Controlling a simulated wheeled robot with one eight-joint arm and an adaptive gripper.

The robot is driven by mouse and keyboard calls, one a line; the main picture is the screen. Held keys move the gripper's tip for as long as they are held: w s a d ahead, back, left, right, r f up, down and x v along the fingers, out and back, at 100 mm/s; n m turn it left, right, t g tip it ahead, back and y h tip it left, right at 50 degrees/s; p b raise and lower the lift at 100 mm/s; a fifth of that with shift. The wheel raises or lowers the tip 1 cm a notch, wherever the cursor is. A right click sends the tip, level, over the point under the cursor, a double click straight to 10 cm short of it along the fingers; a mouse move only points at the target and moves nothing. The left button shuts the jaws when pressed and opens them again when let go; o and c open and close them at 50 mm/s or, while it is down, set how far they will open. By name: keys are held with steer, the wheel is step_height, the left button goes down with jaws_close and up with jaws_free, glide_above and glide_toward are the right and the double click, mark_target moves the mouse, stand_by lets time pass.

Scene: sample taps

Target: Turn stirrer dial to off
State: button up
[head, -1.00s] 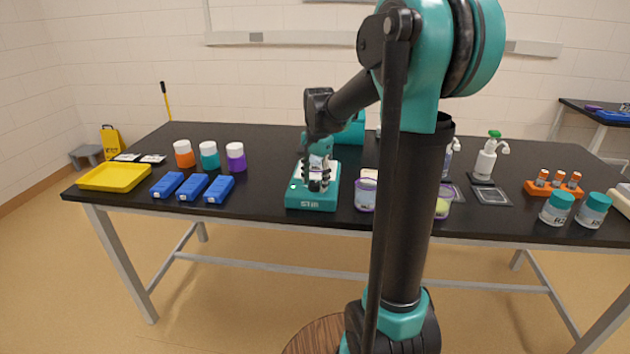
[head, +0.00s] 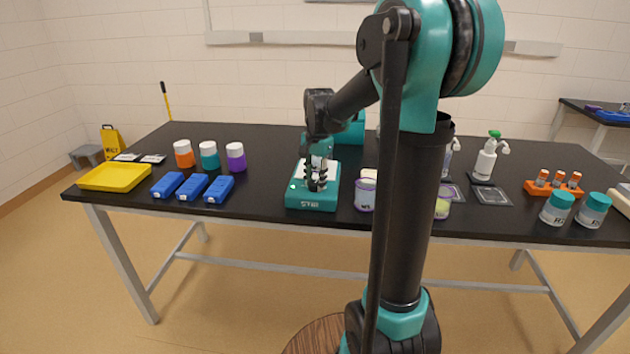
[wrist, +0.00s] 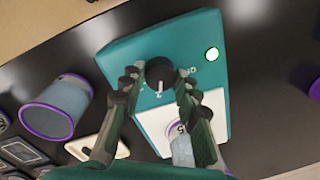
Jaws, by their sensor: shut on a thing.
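The teal stirrer (head: 302,205) with a white top plate stands near the table's front edge; it also shows in the wrist view (wrist: 118,62). Its black dial (wrist: 160,74) is on the front panel, with a pale pointer mark and lettering beside it. In the head view my gripper (head: 317,184) covers the dial. A greyish vessel (wrist: 182,150) shows behind the fingers, partly hidden.
A purple-rimmed container (head: 365,194) stands just right of the stirrer, also in the wrist view (wrist: 56,106). Blue boxes (head: 218,189) and a yellow tray (head: 115,177) lie to the left. Dark table top is clear between the boxes and the stirrer.

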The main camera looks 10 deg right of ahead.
steer(key=n, duration=0.8)
steer(key=shift+w+n, duration=0.1)
steer(key=shift+n, duration=0.3)
steer(key=n, duration=0.4)
steer(key=shift+n+g, duration=0.3)
steer(key=shift+n, duration=2)
steer(key=o, duration=1.2)
steer(key=shift+c, duration=0.2)
